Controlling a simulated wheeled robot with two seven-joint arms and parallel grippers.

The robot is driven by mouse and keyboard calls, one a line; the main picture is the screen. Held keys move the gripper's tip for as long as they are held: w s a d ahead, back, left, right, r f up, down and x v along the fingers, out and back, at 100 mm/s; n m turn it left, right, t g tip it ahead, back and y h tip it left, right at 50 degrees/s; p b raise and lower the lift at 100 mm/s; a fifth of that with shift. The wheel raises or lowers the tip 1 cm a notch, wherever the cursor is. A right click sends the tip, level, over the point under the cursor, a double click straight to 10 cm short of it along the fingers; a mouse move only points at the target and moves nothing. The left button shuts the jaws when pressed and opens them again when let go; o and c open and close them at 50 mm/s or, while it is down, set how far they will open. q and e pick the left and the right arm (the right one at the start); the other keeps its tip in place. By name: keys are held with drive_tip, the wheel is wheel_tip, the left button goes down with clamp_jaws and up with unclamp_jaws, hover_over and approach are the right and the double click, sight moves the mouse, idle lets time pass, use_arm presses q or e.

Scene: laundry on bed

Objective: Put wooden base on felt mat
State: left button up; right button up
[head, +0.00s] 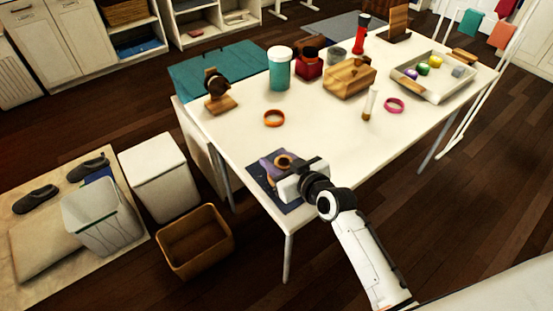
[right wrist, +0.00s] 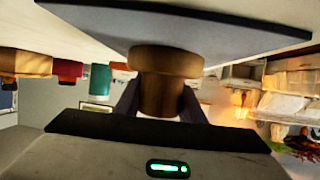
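The wooden base (head: 284,160) is a small round brown piece above the dark blue felt mat (head: 258,179) at the table's near left corner. My right gripper (head: 281,167) reaches over the mat with the base between its fingers. In the right wrist view, which is upside down, the dark fingers of the gripper (right wrist: 162,108) close on both sides of the base's narrower part (right wrist: 162,90). Its wider end meets the mat (right wrist: 90,22) in the picture; whether it touches or hovers slightly is unclear. My gripper's white body hides part of the mat. My left gripper is out of view.
On the white table (head: 330,135) stand an orange ring (head: 274,118), a teal jar (head: 279,70), a wooden block (head: 350,78) and a white tray (head: 410,88) of small items. A brown bin (head: 195,240) stands on the floor beside it. The table's middle front is clear.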

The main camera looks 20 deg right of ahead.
drive_tip(key=o, duration=0.4)
drive_tip(key=shift+r, duration=0.1)
drive_tip(key=p+v, duration=0.1)
drive_tip(key=v, duration=1.1)
drive_tip(key=shift+r, duration=0.1)
